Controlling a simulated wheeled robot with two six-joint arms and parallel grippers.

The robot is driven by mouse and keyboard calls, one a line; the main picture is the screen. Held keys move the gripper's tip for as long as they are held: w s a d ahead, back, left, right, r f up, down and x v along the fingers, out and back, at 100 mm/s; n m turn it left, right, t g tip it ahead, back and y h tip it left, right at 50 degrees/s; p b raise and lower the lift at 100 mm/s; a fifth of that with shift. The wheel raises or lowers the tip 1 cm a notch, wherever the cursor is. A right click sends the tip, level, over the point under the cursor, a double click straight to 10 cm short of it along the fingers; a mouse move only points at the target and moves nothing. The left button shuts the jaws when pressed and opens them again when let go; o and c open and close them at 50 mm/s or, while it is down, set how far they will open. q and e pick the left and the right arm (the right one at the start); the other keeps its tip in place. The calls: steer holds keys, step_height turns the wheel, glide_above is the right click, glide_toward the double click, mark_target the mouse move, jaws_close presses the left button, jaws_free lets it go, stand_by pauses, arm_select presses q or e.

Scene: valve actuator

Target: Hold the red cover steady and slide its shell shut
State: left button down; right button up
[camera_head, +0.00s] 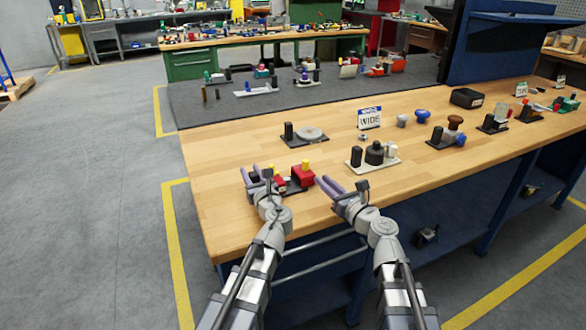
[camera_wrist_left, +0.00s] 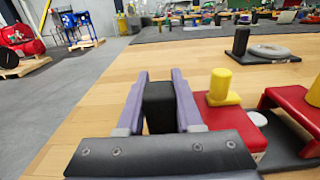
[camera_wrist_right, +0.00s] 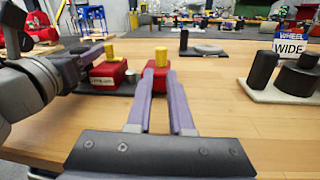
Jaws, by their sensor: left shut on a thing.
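The red cover sits near the front left of the bench: a dark base plate (camera_head: 294,190), a black post (camera_wrist_left: 158,105) at its left end, a red block (camera_wrist_left: 222,118) with a yellow knob, and a red shell (camera_head: 303,176) with its own yellow knob (camera_wrist_right: 161,57). A gap separates block and shell, with a pale round part (camera_wrist_left: 258,118) in it. My left gripper (camera_head: 257,176) is shut on the black post. My right gripper (camera_wrist_right: 160,85) has its fingers parted and empty, to the right of the shell and apart from it in the head view (camera_head: 326,186).
A pale plate with black parts (camera_head: 372,158) stands right of my right gripper. A grey disc fixture (camera_head: 310,134) and a WIDE sign (camera_head: 369,117) stand behind. Bare wood lies left of the cover, and the bench's front edge is close.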

steer(key=w+d+n+g+y, duration=0.2)
steer(key=w, duration=0.1)
steer(key=w+d+n+g+y, duration=0.1)
steer(key=n, duration=0.1)
steer(key=shift+w+d+g+y, duration=0.25)
steer(key=shift+w+g+y, duration=0.1)
steer(key=shift+g+y, duration=0.05)
jaws_close()
steer(key=d+n+g+y, duration=0.1)
steer(key=d+n+g, duration=0.1)
steer(key=d, duration=0.1)
steer(key=d+n+g+y, duration=0.2)
steer(key=d+g, duration=0.1)
steer(key=d, duration=0.1)
steer(key=shift+s+d, duration=0.1)
steer(key=shift+s+d+n+g, duration=0.3)
steer(key=shift+d+n+g, duration=0.2)
glide_toward(302, 177)
steer(key=w+a, duration=0.1)
steer(key=w, duration=0.1)
steer(key=w+a+r, duration=0.1)
steer(key=w+a, duration=0.2)
steer(key=shift+w+a+r, duration=0.35)
steer(key=shift+w+r, duration=0.05)
steer(key=s+a, duration=0.2)
steer(key=a, duration=0.2)
steer(key=shift+s+a, duration=0.4)
arm_select(q)
steer(key=shift+d, duration=0.1)
